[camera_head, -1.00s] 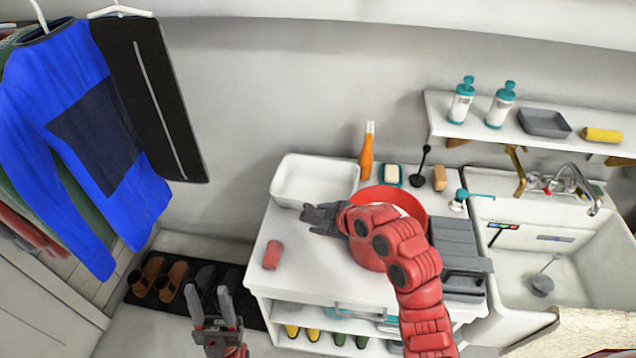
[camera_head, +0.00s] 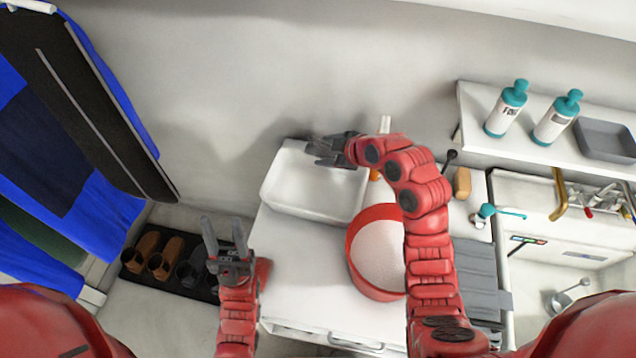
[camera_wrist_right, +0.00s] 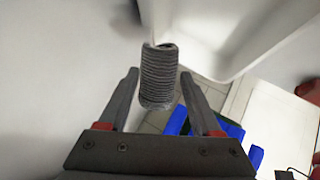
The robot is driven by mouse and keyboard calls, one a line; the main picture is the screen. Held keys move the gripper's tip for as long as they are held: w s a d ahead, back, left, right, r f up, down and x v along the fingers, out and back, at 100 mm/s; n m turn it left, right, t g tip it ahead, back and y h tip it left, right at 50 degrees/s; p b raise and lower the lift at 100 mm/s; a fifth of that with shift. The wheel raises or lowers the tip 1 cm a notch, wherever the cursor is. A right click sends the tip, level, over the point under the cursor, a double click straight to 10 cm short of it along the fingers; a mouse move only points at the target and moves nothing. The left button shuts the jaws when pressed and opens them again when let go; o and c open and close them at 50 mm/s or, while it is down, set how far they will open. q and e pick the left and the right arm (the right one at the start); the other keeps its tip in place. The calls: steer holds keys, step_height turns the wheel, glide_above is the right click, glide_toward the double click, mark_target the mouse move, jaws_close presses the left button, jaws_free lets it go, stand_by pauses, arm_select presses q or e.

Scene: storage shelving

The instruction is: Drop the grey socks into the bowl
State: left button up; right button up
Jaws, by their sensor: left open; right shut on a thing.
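The grey socks (camera_wrist_right: 158,78) show in the right wrist view as a ribbed grey roll between the fingers of my right gripper (camera_wrist_right: 159,80). The gripper is shut on them. In the head view my right gripper (camera_head: 325,150) is over the back of the white rectangular tub (camera_head: 283,203); I cannot make out the socks there. The round red bowl (camera_head: 357,277) with a pale inside stands on the white cabinet, in front and to the right of the tub. My right arm covers part of its right side. My left gripper (camera_head: 226,228) is open and empty, left of the cabinet.
The white cabinet top (camera_head: 300,275) has bare room left of the bowl. Folded grey cloth (camera_head: 467,270) lies at its right. A sink (camera_head: 540,240) and a shelf with bottles (camera_head: 506,110) are further right. Brown shoes (camera_head: 163,260) and hanging clothes (camera_head: 70,130) are at left.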

steer(key=shift+s+f, duration=0.15)
steer(key=shift+f, duration=0.35)
steer(key=shift+f+b, duration=0.55)
steer(key=shift+f, duration=1.65)
steer(key=o, duration=1.6)
